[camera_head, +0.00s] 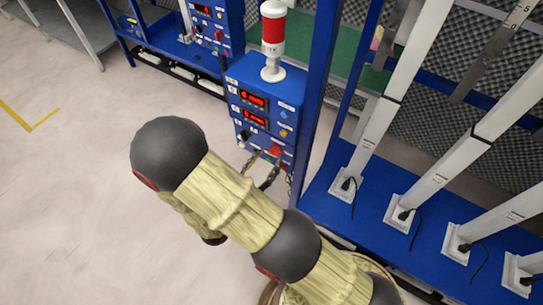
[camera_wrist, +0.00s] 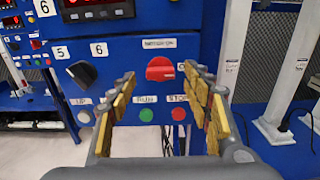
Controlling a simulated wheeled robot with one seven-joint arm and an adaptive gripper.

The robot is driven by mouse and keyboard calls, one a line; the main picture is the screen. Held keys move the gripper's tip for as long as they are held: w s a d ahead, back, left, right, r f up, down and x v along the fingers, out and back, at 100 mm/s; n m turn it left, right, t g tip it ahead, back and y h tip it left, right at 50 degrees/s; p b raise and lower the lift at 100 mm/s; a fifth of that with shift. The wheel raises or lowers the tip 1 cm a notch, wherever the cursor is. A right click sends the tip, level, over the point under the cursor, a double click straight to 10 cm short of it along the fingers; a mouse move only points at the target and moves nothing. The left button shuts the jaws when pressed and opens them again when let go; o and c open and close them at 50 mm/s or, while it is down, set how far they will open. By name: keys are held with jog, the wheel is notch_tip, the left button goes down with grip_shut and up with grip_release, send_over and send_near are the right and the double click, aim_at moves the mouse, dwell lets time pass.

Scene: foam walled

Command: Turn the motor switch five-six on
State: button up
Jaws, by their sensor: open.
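A black rotary knob (camera_wrist: 82,74) sits on the blue control panel (camera_wrist: 120,72), under labels 5 and 6, at the left of the wrist view. Its grip looks slanted; its exact setting is unclear. A red rotary knob (camera_wrist: 160,69) is right of it, under a small text label. My gripper (camera_wrist: 158,78) is open and empty, its two padded fingers pointing at the panel around the red knob's line of view. The black knob lies left of the left finger. In the head view my gripper (camera_head: 262,170) is partly hidden by my arm, in front of the panel's lower part.
A green button (camera_wrist: 146,114) and a red button (camera_wrist: 179,114) lie below the red knob. Red displays (camera_head: 254,109) are higher on the panel, with a red-white signal lamp (camera_head: 273,38) on top. A blue post (camera_head: 318,85) and grey columns (camera_head: 375,130) stand to the right.

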aim_at(273, 154)
jog(key=shift+x, duration=1.55)
jog(key=shift+c, duration=0.5)
jog(key=c, duration=1.1)
